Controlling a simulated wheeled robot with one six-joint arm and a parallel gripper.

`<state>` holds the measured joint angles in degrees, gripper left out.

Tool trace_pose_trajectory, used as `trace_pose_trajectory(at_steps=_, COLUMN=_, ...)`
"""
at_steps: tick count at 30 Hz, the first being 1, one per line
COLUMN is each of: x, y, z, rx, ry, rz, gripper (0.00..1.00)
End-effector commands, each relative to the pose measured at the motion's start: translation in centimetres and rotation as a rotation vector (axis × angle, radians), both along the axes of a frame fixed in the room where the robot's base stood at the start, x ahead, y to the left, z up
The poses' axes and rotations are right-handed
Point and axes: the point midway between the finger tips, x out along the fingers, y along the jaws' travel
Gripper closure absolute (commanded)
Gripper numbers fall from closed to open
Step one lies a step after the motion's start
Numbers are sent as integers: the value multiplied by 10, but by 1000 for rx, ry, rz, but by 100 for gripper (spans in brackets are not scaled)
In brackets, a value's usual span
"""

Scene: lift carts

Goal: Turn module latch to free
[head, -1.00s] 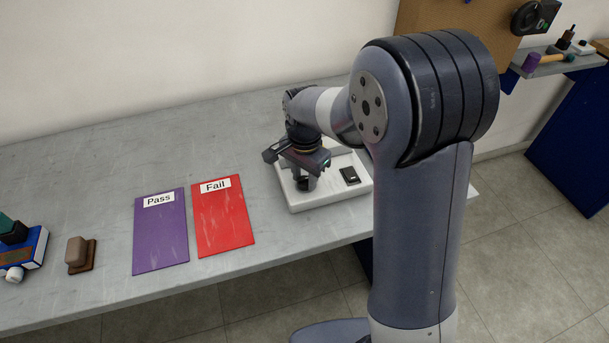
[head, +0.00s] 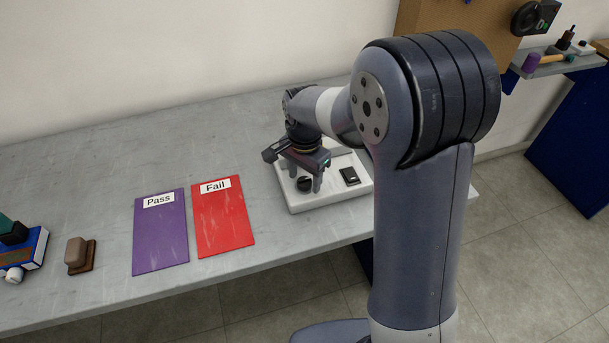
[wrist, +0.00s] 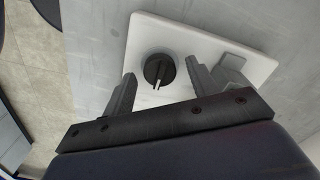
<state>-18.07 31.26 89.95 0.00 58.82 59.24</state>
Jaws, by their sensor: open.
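The module latch (head: 304,184) is a round black knob on a white base plate (head: 320,203). In the wrist view the knob (wrist: 159,69) shows a raised bar with a light pointer line toward the gripper side. My gripper (head: 304,180) is over the plate, fingers pointing down. In the wrist view my gripper (wrist: 158,82) is open, with one finger on each side of the knob and a gap on both sides. I cannot tell how far the fingertips are above the plate.
A red Fail mat (head: 223,222) and a purple Pass mat (head: 160,235) lie to the left. A brown block (head: 78,252) and a blue device (head: 28,252) stand further left. The bench behind the mats is clear.

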Motion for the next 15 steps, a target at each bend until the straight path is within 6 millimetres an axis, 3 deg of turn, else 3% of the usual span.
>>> trace_pose_trajectory(at_steps=15, x=1, y=0, z=89, rx=2, ry=-6, rz=0, gripper=44)
